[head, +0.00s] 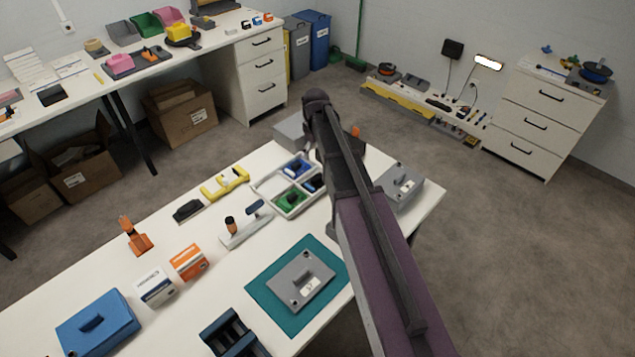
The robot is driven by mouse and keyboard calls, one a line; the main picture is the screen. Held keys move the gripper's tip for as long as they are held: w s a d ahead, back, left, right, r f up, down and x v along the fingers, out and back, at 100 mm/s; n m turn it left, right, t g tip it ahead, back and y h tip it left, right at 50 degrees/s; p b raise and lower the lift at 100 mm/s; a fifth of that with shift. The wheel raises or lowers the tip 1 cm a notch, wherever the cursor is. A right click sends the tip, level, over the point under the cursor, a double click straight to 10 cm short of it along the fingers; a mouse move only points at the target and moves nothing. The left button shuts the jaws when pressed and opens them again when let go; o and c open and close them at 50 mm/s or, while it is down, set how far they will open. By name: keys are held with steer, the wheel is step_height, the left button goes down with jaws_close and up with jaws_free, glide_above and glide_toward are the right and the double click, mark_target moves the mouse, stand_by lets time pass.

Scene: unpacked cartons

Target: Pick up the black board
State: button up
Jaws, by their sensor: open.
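No thing is plainly a black board in the head view. A small flat black piece (52,95) lies on the long back desk at the far left. A low black block (188,210) lies on the near table, left of the yellow bracket. I cannot tell whether either is the board. My arm rises from the bottom right over the near table's right side and bends at the top. My gripper does not show; the arm hides what is behind it.
The near white table (130,328) holds a teal mat (263,287) with a grey plate (290,274), a divided tray (270,193), a blue case (97,322), small cartons (188,262) and a dark rack (232,334). Open cardboard boxes (180,112) stand under the back desk. Floor at right is clear.

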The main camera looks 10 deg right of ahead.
mark_target(316, 178)
steer(key=shift+w, duration=0.35)
step_height(316, 178, down, 8)
steer(key=b, duration=0.8)
steer(key=shift+f+b, duration=0.25)
steer(key=shift+b, duration=0.05)
steer(key=shift+f, duration=0.15)
stand_by(0.4)
step_height(316, 178, down, 5)
steer(key=b, duration=0.5)
steer(key=shift+d, duration=0.15)
stand_by(0.5)
jaws_close()
